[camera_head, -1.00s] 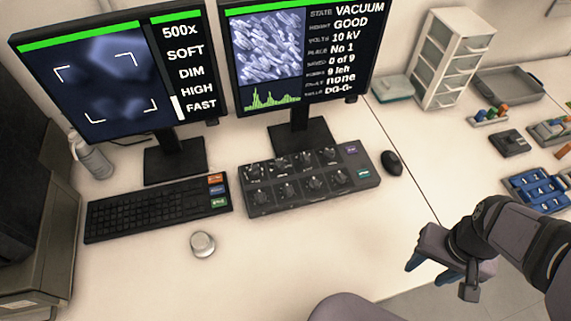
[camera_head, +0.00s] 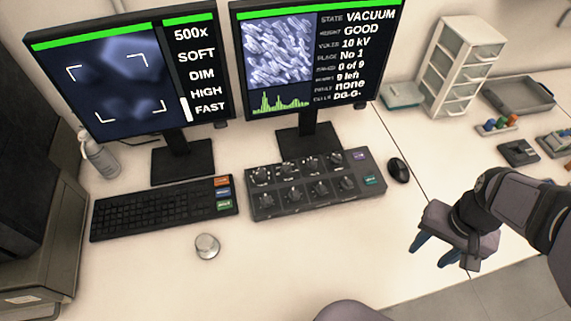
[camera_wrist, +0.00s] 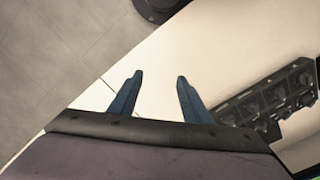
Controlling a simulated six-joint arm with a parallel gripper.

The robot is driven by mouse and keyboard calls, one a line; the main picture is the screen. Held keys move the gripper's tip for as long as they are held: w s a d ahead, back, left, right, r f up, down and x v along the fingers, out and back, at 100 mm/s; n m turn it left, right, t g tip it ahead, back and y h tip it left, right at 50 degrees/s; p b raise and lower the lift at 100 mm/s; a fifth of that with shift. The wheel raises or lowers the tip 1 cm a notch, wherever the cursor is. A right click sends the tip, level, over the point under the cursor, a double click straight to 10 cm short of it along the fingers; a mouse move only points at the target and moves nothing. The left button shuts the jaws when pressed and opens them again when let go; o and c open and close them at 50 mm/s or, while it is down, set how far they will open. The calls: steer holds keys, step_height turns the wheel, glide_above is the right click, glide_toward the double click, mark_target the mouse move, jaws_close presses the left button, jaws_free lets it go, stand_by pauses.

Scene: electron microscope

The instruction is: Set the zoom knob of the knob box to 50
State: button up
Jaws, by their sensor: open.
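The knob box (camera_head: 314,187) is a dark box with two rows of black knobs, standing on the white desk in front of the right monitor. I cannot read the knob labels, so I cannot tell which is the zoom knob or where it points. The left monitor (camera_head: 125,75) reads 500x. My gripper (camera_head: 430,256) is open and empty, in the air to the right of and nearer than the knob box, clear of it. In the wrist view its two blue fingers (camera_wrist: 153,95) stand apart, and part of the knob box (camera_wrist: 265,102) shows at the right.
A keyboard (camera_head: 162,208) lies left of the knob box, with a round silver knob (camera_head: 207,246) in front. A black mouse (camera_head: 398,171) sits just right of the box. The right monitor (camera_head: 303,60) stands behind it. The desk in front of the box is clear.

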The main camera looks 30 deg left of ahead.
steer(key=w+a+r, duration=0.1)
steer(key=w+a, duration=0.7)
steer(key=w, duration=0.1)
steer(key=m, duration=0.1)
glide_above(286, 167)
steer(key=f, duration=0.4)
steer(key=shift+w+d+f, duration=0.2)
steer(key=shift+d+f, duration=0.05)
steer(key=shift+f, duration=0.05)
steer(key=shift+s+a, duration=0.25)
steer(key=shift+a, duration=0.1)
steer(key=shift+f+p, duration=0.9)
steer(key=shift+f, duration=2.8)
steer(key=shift+c, duration=0.3)
steer(key=c, duration=0.9)
